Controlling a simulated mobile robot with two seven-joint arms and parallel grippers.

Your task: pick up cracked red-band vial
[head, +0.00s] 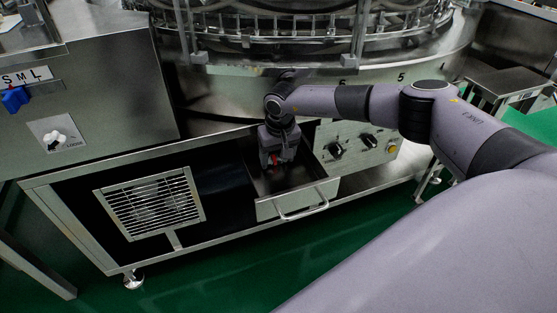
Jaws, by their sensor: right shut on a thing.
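My right gripper (277,160) reaches down into the open drawer (297,204) low on the front of the washer. It is shut on the red-band vial (274,159), of which only a small red patch shows between the fingers. The rest of the vial is hidden by the gripper, and the crack is too small to see. I cannot tell whether the vial touches the drawer floor. My left gripper is not in view.
The drawer's front panel has a bar handle (301,212). A control panel with black knobs (335,151) is right of the drawer. The washer's rotary ring (290,25) overhangs above. A vent grille (151,203) is at left. Green floor is clear in front.

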